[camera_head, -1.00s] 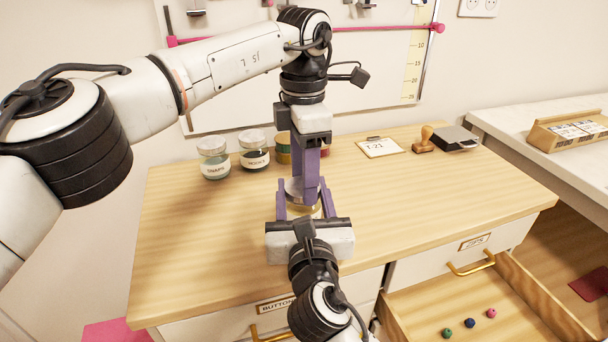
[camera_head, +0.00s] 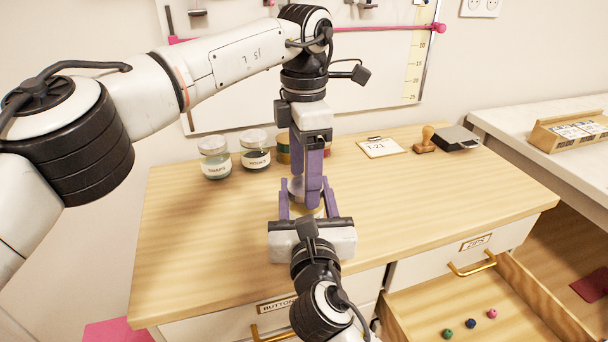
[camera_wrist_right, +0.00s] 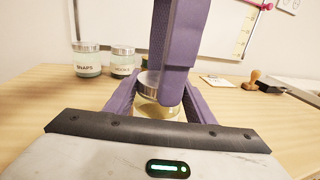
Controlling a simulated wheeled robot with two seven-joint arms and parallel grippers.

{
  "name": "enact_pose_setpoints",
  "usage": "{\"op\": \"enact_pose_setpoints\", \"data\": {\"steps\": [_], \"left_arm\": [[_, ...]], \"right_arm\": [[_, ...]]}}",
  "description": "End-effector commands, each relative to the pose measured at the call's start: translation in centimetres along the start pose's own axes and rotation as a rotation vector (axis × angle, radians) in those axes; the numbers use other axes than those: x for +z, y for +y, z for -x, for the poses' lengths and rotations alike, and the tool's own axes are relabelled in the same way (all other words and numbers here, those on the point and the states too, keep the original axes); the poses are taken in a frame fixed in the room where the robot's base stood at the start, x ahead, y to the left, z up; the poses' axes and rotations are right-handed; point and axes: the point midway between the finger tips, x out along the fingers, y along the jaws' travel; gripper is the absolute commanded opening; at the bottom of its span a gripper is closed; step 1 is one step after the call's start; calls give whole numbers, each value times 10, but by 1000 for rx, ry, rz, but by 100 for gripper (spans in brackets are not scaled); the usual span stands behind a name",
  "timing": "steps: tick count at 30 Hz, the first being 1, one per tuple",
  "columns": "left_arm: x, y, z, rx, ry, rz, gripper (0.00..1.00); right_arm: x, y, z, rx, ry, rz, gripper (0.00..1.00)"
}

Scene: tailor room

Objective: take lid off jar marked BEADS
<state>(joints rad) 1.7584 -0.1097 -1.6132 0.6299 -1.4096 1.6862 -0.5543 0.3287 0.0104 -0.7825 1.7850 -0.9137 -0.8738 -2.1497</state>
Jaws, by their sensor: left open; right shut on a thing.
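A glass jar with pale contents (camera_wrist_right: 150,103) and a silver lid (camera_wrist_right: 148,78) stands upright at the front of the wooden worktop. I cannot read a label on it. My right gripper (camera_head: 305,208) comes from the front, shut on the jar's body with its purple fingers at either side. My left gripper (camera_head: 312,194) points down from above at the lid. It is open, and its fingers hide much of the lid and jar in the head view. I cannot tell whether they touch the lid.
A jar marked SNAPS (camera_head: 214,158) and another labelled jar (camera_head: 254,150) stand at the back left. More jars behind my left gripper are partly hidden. An open drawer (camera_head: 480,295) holds small balls.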

Motion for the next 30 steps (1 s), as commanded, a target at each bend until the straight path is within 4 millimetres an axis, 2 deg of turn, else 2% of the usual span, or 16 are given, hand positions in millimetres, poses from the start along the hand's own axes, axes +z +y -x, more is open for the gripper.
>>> {"op": "enact_pose_setpoints", "data": {"steps": [6, 9, 17, 18, 21, 30], "left_arm": [[1, 0, 31, 3, -3, 0, 68], [1, 0, 38, 1, -3, -1, 68], [1, 0, 41, 1, -2, -1, 68], [1, 0, 41, 1, -2, -1, 68], [1, 0, 41, 1, -2, -1, 68], [0, 0, 41, 1, -2, -1, 68]], "right_arm": [[-3, 2, 1, 4, 5, -1, 0], [-2, 2, 1, 5, 5, -1, 0], [-2, 2, 1, 5, 5, -1, 0], [-2, 2, 1, 6, 5, -1, 54], [-2, 2, 1, 5, 4, -1, 71], [-1, 2, 2, 5, 2, -1, 71]]}}
